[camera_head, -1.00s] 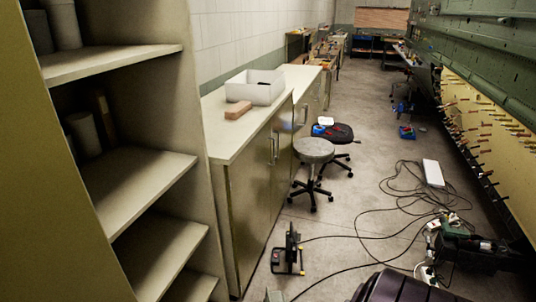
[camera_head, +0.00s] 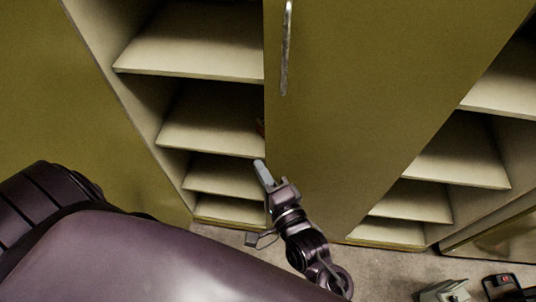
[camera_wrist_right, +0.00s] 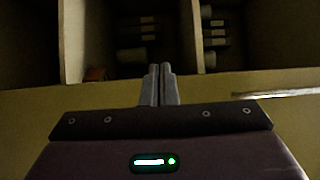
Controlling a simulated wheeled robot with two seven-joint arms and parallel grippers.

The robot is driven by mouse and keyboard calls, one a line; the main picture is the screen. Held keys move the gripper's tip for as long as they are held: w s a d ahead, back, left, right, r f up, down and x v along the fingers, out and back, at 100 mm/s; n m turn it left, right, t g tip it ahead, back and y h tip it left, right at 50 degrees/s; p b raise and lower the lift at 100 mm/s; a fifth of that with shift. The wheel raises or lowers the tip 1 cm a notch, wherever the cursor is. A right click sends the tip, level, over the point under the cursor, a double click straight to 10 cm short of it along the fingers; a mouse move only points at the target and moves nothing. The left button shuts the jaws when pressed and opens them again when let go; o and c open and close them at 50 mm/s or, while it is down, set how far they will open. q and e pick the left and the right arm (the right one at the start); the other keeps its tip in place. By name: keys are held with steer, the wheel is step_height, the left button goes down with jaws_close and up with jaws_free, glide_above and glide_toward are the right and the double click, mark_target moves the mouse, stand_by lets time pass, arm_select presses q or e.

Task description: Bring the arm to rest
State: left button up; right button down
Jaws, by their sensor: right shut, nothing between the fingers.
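My right gripper (camera_head: 264,172) is in front of the olive cabinet, by the lower edge of its middle door (camera_head: 365,90) and the open left shelves (camera_head: 210,125). In the right wrist view its two grey fingers (camera_wrist_right: 160,84) are together with nothing between them. Past the fingertips are dark cabinet compartments. My left gripper is out of view.
Open shelves (camera_head: 455,150) also stand at the right. A metal handle (camera_head: 287,45) sticks out from the middle door. Bare floor (camera_head: 385,270) shows at the bottom, with dark equipment (camera_head: 503,287) at the right.

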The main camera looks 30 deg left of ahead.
steer(key=s+d+f+n+g+h+b, duration=0.1)
steer(key=s+d+f+h, duration=0.3)
steer(key=f, duration=0.7)
steer(key=w+d+f+n+g+h, duration=0.15)
steer(key=d+f, duration=0.45)
steer(key=f, duration=0.6)
steer(key=s+d+f+n+g+h+b, duration=0.15)
steer(key=d+f, duration=0.35)
steer(key=f, duration=0.6)
steer(key=s+d+f+n+g+h, duration=0.2)
steer(key=s+d+f+h, duration=0.2)
steer(key=s+d+f, duration=0.6)
steer(key=s+d+f+n+g+h, duration=0.3)
steer(key=s+d+f, duration=0.8)
steer(key=d, duration=0.5)
steer(key=shift+s+d+f+h+b, duration=0.25)
steer(key=shift+s+h+b, duration=0.15)
steer(key=shift+s+b, duration=0.1)
steer(key=shift+a, duration=0.15)
